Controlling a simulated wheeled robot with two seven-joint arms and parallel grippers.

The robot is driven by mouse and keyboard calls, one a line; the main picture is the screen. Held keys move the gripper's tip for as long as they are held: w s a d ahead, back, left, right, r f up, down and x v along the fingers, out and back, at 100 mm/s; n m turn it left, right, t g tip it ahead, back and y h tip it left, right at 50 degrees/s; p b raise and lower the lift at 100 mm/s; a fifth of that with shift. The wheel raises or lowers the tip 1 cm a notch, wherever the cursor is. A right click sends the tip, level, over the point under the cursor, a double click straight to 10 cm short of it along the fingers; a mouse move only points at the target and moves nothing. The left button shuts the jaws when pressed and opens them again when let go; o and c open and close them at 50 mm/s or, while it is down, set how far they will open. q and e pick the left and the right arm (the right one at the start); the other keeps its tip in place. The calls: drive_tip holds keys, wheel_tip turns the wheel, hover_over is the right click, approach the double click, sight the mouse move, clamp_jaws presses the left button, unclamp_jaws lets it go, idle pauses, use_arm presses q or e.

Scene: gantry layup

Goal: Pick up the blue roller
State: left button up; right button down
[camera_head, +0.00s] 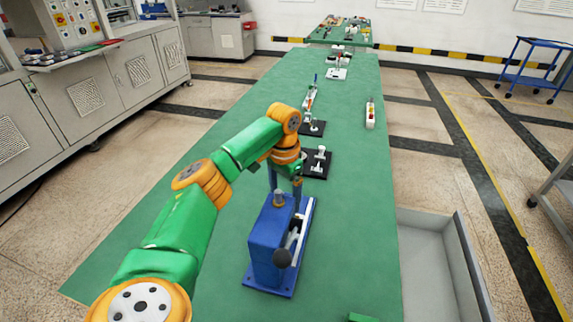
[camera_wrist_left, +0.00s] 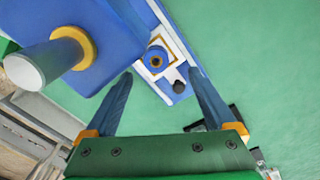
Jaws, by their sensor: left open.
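In the head view the fixture (camera_head: 268,240) stands on the green table; I cannot make out the roller there. My left gripper (camera_head: 285,188) is above the fixture, pointing down. In the wrist view its open fingers (camera_wrist_left: 160,76) lie either side of the strip, with the roller just beyond the line between their tips. Nothing is between the fingertips.
A metal post with a brass-coloured ring (camera_wrist_left: 45,60) rises from the fixture close to the left finger. Black-based devices (camera_head: 316,164) stand behind. The green table (camera_head: 350,220) is clear to the right; a grey bin (camera_head: 432,250) adjoins it.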

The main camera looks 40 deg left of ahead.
use_arm(q)
drive_tip(key=f, duration=0.5)
drive_tip(key=f+p, duration=0.1)
drive_tip(key=f, duration=0.1)
drive_tip(key=shift+w+d+f, duration=0.15)
drive_tip(key=shift+d+f, duration=0.2)
drive_tip(key=shift+r, duration=0.1)
clamp_jaws()
